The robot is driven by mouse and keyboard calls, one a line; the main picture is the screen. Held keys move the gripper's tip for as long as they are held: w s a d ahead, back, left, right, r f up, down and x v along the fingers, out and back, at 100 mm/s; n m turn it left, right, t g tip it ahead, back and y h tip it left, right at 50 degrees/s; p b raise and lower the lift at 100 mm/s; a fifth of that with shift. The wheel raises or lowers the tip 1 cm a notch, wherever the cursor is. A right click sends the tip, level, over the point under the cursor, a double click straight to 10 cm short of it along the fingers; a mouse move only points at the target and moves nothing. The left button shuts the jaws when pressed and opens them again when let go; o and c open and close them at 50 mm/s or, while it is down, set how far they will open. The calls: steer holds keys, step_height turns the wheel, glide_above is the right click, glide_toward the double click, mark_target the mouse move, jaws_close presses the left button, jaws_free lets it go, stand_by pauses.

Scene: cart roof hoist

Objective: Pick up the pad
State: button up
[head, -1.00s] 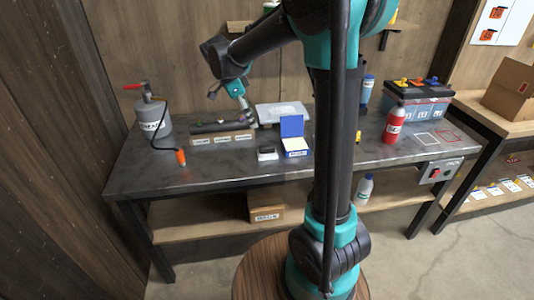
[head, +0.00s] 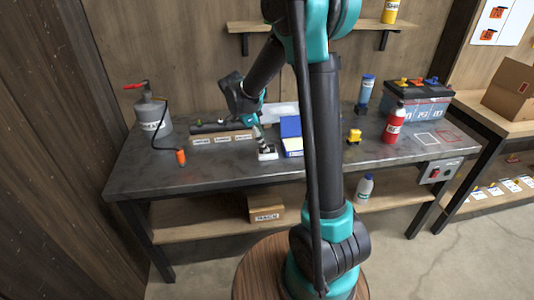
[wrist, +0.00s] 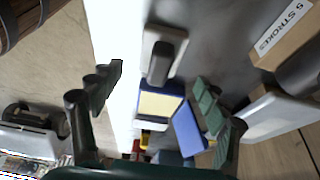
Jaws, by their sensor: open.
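A small dark block, which looks like the pad (wrist: 161,62), rests on a pale tray (wrist: 178,42) in the wrist view. In the head view the pale tray (head: 267,156) sits on the workbench, left of the blue box, and my gripper partly hides the block. My gripper (head: 263,144) is just above it, pointing down. In the wrist view my gripper (wrist: 158,78) is open, its fingers apart on either side of the block's near end. Nothing is held. I cannot tell whether the fingers touch anything.
An open blue box (head: 291,136) with a pale yellow inside stands close on the right. A dark bar with labelled blocks (head: 222,138) lies behind left. A grey can (head: 152,117), a red bottle (head: 394,125) and a battery (head: 415,102) stand farther off.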

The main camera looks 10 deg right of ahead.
steer(key=shift+x, duration=2.4)
steer(key=shift+c, duration=0.6)
steer(key=c, duration=1.2)
steer(key=shift+r, duration=0.1)
steer(key=shift+c, duration=0.2)
step_height(320, 180, up, 20)
